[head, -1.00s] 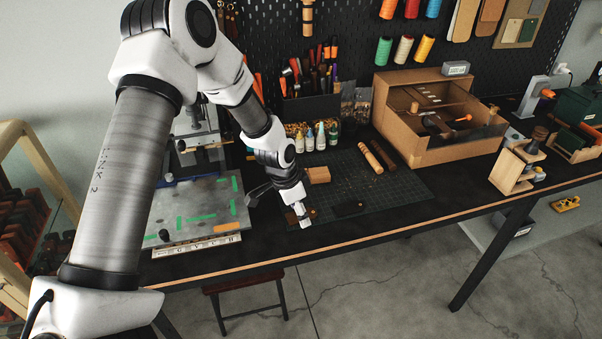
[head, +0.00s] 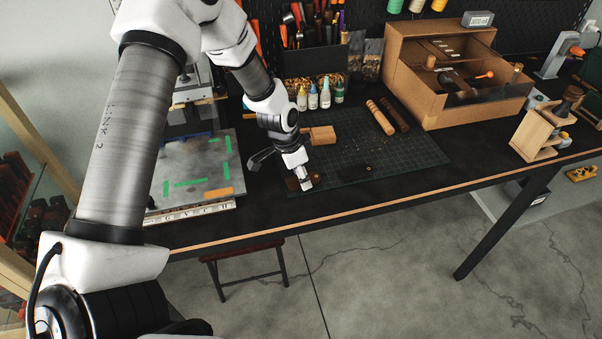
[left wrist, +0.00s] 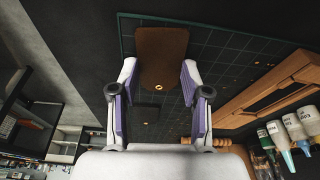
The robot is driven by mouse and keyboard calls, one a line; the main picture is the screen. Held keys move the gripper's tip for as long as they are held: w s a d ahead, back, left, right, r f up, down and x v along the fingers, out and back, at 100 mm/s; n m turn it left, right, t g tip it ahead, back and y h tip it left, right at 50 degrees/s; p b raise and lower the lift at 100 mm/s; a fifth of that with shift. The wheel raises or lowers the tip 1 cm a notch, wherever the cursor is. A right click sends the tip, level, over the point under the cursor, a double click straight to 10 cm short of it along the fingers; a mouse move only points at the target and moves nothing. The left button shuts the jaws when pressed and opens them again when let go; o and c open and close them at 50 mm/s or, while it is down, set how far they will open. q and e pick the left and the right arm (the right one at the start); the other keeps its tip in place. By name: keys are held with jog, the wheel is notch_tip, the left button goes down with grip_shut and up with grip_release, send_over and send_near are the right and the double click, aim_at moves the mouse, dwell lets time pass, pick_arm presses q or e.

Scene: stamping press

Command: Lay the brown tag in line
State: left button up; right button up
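The brown tag (left wrist: 162,58) lies on the dark gridded cutting mat (left wrist: 215,60), near its edge, with a small hole at one end. In the head view the brown tag (head: 292,184) is partly hidden by my left gripper (head: 305,185). In the left wrist view my left gripper (left wrist: 158,85) is open, with its fingers apart on either side of the tag's holed end. I cannot tell how high the fingers are. A black tag (head: 355,172) lies on the mat to the right. My right gripper is not in view.
A grey metal plate (head: 197,163) with green tape marks and an orange strip (head: 218,192) lies left of the mat. A tan block (head: 322,134), small bottles (head: 325,97) and a wooden handle (head: 380,118) stand or lie behind. The mat's front right is clear.

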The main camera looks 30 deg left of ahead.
pick_arm(q)
jog(key=shift+s+d, duration=0.1)
jog(key=shift+s, duration=0.1)
jog(key=shift+w+r, duration=0.1)
jog(key=shift+w, duration=0.05)
jog(key=shift+w+a+r+p, duration=0.15)
jog(key=shift+a+r+p, duration=0.05)
jog(key=shift+r+p, duration=2.1)
jog(key=shift+r, duration=0.1)
